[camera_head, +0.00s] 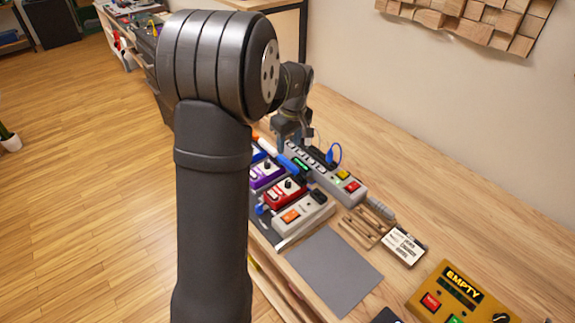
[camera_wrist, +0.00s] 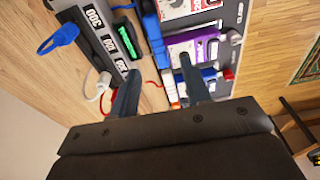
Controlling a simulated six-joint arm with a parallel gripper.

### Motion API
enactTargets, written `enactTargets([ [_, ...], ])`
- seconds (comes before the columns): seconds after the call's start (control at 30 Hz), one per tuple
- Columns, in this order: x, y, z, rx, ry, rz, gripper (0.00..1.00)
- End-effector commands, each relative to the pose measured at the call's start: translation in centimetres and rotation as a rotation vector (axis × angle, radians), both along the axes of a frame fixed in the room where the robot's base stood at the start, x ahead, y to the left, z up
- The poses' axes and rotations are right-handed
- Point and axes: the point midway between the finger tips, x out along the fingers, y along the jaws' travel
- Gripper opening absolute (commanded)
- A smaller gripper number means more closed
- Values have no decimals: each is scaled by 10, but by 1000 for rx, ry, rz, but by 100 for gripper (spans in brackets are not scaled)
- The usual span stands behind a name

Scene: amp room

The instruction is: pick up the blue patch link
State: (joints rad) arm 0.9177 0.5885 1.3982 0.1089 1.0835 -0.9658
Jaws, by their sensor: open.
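Several blue things show, and I cannot tell for sure which is the patch link. A long blue piece (camera_wrist: 153,35) lies between my fingers and the pedals in the wrist view; it also shows in the head view (camera_head: 290,164). A blue looped cable with a plug (camera_wrist: 63,36) stands on the power strip and shows in the head view (camera_head: 334,154). A small blue piece (camera_head: 262,209) sits at the pedals' near left side. My gripper (camera_wrist: 158,67) is open above the board, its fingers apart with nothing clearly held. In the head view (camera_head: 293,138) its fingertips are partly hidden.
The pedalboard holds purple (camera_head: 266,174), red (camera_head: 286,193) and white (camera_head: 303,213) pedals. A grey power strip (camera_head: 325,175) runs beside them. A grey mat (camera_head: 333,270), card (camera_head: 405,247) and yellow EMPTY box (camera_head: 458,297) lie nearer.

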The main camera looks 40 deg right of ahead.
Motion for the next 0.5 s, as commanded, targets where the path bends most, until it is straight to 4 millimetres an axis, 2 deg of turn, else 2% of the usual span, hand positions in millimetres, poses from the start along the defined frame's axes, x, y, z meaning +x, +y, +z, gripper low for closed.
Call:
enactTargets([
  [0.1, 2, 1, -19, 2, 2, 0, 44],
  [0.37, 4, 0, -34, 1, 1, 0, 44],
  [0.5, 6, -2, -51, 3, 2, 0, 44],
])
